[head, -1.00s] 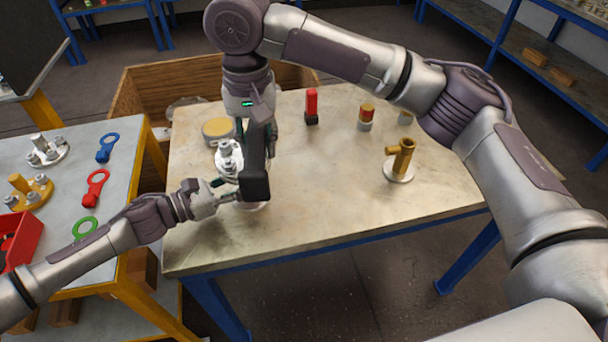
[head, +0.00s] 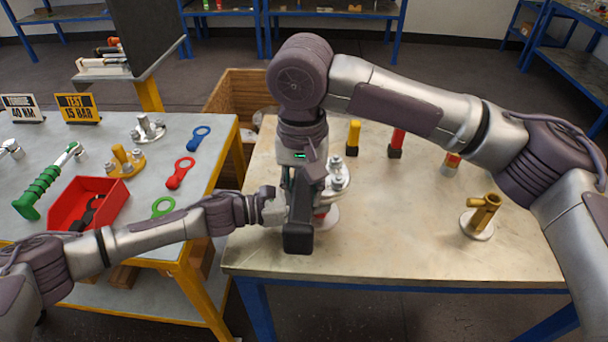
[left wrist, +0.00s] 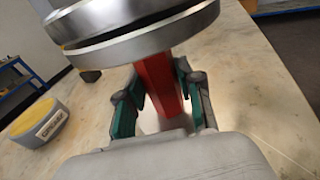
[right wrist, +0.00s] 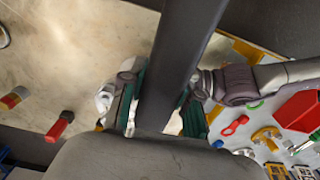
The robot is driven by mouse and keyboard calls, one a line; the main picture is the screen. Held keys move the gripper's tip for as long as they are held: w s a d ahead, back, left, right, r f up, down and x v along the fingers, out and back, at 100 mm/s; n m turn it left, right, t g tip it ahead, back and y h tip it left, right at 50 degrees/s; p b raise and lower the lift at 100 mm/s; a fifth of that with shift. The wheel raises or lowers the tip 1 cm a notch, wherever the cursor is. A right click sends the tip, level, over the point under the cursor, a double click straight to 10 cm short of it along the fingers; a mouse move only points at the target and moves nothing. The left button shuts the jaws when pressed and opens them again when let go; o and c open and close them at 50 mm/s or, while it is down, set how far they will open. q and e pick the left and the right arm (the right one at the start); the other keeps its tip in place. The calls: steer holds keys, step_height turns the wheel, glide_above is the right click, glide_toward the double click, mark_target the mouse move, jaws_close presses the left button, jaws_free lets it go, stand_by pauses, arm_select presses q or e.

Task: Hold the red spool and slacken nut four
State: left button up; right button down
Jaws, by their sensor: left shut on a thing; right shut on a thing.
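The red spool (left wrist: 158,80) stands on the pale table, with silvery flanges (left wrist: 140,30) above its red body. In the head view its upper flange (head: 338,183) with bolts and nuts shows right of my right gripper; most of the body is hidden. My left gripper (left wrist: 158,95) is shut on the red body below the flanges. My right gripper (right wrist: 158,95) is shut on a dark, long tool (right wrist: 185,60), which hangs in front of the spool's left side in the head view (head: 299,215). I cannot tell which nut is four or whether the tool touches one.
The left bench holds a red bin (head: 90,200), coloured ring spanners (head: 180,172) and a green-handled wrench (head: 42,188). The table's front right is clear.

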arm_select(q)
steer(key=shift+w, duration=0.1)
stand_by(0.4)
arm_select(e)
steer(key=shift+f, duration=1.15)
steer(key=w+d+r+n, duration=0.1)
steer(key=d+r+n, duration=0.4)
steer(key=d, duration=0.1)
steer(key=shift+w+n, duration=0.3)
steer(key=shift+n, duration=0.1)
stand_by(0.8)
